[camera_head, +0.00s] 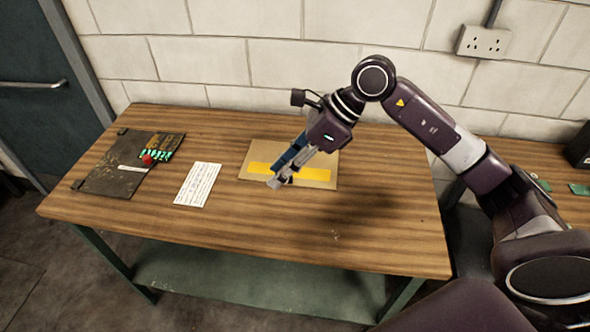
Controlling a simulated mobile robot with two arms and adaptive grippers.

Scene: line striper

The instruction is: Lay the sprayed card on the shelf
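A tan card (255,155) with a broad yellow stripe lies flat on the wooden table, right of the table's middle. My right gripper (279,180) reaches down over the card, and its fingers cover part of the stripe. A narrow blue part shows along the fingers; I cannot tell whether they are open or shut, or whether they touch the card. A green shelf (245,285) runs low under the table, with nothing seen on its visible part. My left gripper is out of view.
On the wooden table (340,235), a white written sheet (197,184) lies left of the card. Further left is a dark board (112,176) with green pieces and a red knob (147,160). The table's front right is clear. A socket (484,42) is on the wall.

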